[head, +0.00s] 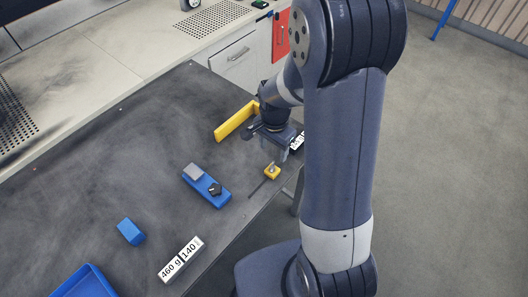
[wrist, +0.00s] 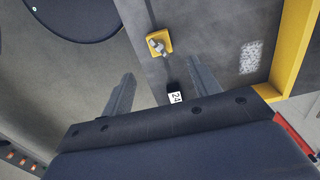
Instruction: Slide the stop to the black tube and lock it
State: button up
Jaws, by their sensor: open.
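The stop, a small yellow block with a grey lever on top, sits on a dark slot near the table's front edge in the head view (head: 272,172). It also shows at the upper middle of the wrist view (wrist: 158,43). My gripper (head: 268,149) is open and empty, over the table beyond the stop. In the wrist view its two fingers stand apart, with the stop past their tips. A small black piece (wrist: 171,88) with a white "24" label shows between the fingers, partly hidden by my gripper body. I cannot tell whether it is the black tube.
A yellow bar (head: 236,123) stands beyond my gripper. A blue fixture (head: 208,187) with a black knob lies left of the stop. A blue block (head: 131,231), a white label strip (head: 181,259) and a blue tray (head: 84,284) are nearer. The left tabletop is clear.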

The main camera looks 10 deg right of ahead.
aim_at(273, 165)
notch_tip(273, 165, down, 11)
jog(key=shift+r, duration=0.1)
dwell(0.5)
jog(key=shift+c, duration=0.4)
grip_shut()
jog(key=shift+d, duration=0.1)
